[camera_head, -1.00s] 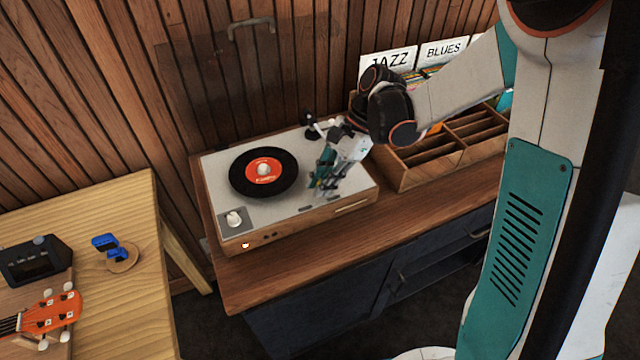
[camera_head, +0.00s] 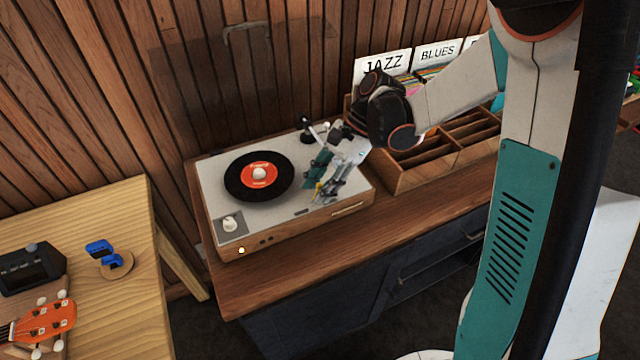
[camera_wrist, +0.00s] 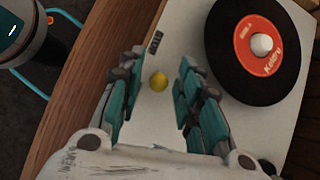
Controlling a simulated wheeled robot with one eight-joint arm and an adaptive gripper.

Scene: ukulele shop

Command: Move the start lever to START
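The turntable (camera_head: 290,216) sits on a wooden cabinet, with a black record (camera_head: 238,187) with an orange label on it. A small round yellow knob (camera_wrist: 158,81), which I take to be the start lever's tip, shows on the white deck in the wrist view. In the head view only a bit of yellow (camera_head: 318,186) shows beside my fingers. My gripper (camera_head: 328,180) is over the right part of the deck. In the wrist view its teal fingers (camera_wrist: 153,92) are apart, with the yellow knob between them in the picture. Contact and the lever's shaft cannot be made out.
The tonearm base (camera_head: 306,133) stands behind my gripper. A white dial (camera_head: 229,222) is at the deck's front left. A wooden record crate (camera_head: 415,178) stands close on the right. A wooden table (camera_head: 125,215) with a ukulele headstock is at left.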

